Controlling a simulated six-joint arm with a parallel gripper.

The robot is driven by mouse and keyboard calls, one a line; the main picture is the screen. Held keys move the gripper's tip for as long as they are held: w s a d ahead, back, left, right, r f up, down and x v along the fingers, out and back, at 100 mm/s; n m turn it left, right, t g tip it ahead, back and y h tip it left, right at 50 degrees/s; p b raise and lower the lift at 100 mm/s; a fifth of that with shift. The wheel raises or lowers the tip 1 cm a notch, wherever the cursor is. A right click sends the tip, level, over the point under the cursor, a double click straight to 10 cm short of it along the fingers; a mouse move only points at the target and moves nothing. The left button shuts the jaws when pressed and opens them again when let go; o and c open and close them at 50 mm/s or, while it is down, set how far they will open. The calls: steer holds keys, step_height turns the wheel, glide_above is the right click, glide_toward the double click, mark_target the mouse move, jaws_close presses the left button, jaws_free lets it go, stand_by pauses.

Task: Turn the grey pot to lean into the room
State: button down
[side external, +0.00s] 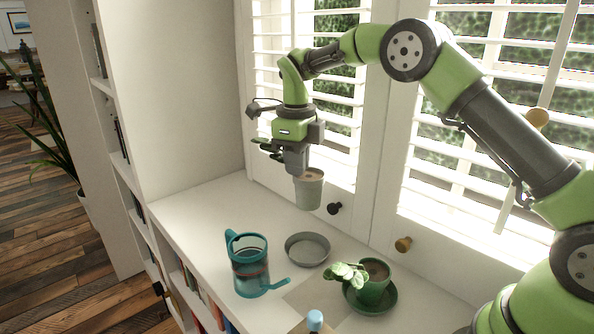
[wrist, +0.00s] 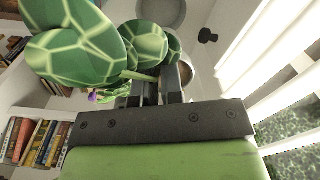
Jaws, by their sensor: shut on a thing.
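My gripper (side external: 297,170) is shut on the grey pot (side external: 308,192) at its rim and holds it in the air, roughly upright, above the white sill. Brown soil shows at the pot's top. Its green leaves (side external: 264,146) reach out left of the gripper, on the side away from the window. In the wrist view the big patterned leaves (wrist: 80,50) fill the upper left, and the fingers (wrist: 158,85) hide much of the pot. The empty grey saucer (side external: 307,250) lies on the sill below; it also shows in the wrist view (wrist: 160,14).
A teal watering can (side external: 250,268) stands left of the saucer. A green potted plant (side external: 372,282) in a green saucer stands right of it. A small blue-topped thing (side external: 315,321) is at the front. Shuttered windows with knobs (side external: 334,208) border the back; bookshelves lie below the sill.

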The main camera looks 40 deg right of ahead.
steer(key=shift+r, duration=0.25)
steer(key=f+n, duration=0.1)
steer(key=f, duration=0.2)
steer(key=f+n, duration=0.1)
steer(key=f, duration=0.2)
steer(key=f+n, duration=0.1)
steer(key=f, duration=0.2)
steer(key=shift+s+a+f, duration=0.1)
steer(key=shift+s+a, duration=0.15)
steer(key=shift+f, duration=1.65)
steer(key=c, duration=1.2)
jaws_free()
steer(key=shift+o, duration=0.2)
